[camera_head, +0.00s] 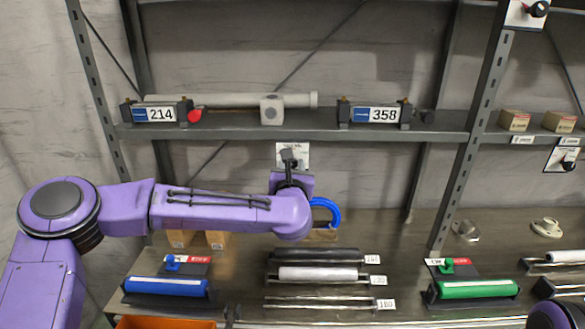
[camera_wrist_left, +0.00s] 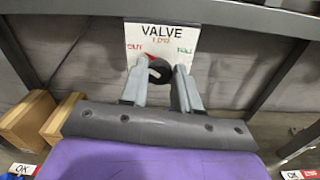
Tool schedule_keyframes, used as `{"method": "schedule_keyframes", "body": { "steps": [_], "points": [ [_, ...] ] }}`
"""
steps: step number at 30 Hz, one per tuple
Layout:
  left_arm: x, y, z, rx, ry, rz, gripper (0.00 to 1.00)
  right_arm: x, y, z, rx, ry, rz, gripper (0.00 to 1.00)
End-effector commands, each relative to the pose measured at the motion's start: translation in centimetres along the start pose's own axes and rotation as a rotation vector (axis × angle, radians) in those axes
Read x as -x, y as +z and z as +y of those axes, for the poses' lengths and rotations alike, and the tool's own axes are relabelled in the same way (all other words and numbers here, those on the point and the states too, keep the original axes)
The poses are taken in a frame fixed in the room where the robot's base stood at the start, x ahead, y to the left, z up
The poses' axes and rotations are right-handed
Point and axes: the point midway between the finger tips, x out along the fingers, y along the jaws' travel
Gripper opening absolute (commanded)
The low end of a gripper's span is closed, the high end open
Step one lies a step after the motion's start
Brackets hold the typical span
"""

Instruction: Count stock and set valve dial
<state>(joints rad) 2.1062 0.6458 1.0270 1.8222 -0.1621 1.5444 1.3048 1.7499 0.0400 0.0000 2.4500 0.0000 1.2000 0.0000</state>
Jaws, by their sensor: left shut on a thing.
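The valve plate (camera_wrist_left: 160,38) is white and reads VALVE, with a red word at left and a green one at right. Its black dial (camera_wrist_left: 157,72) is between the fingers of my left gripper (camera_wrist_left: 160,80), which is shut on it. In the head view the plate (camera_head: 303,152) hangs under the shelf, with my left gripper (camera_head: 289,160) in front. Two cardboard boxes (camera_head: 180,239) (camera_head: 217,239) stand on the lower surface behind my left arm. My right gripper is out of view.
Below lie a blue roller (camera_head: 166,287), a white roller (camera_head: 318,274) and a green roller (camera_head: 478,289). Small boxes (camera_head: 514,120) (camera_head: 559,122) sit at right.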

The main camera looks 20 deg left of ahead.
Motion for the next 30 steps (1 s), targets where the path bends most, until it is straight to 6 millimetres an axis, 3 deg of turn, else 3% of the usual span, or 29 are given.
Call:
{"method": "schedule_keyframes", "body": {
  "steps": [15,30],
  "points": [
    [0.0,-0.1,-0.1,-0.372,0.002,-0.003,0.01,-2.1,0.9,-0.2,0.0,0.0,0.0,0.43],
    [0.0,0.0,-0.1,-0.81,0.002,-0.001,0.01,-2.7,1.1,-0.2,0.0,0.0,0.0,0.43]
  ]
}}
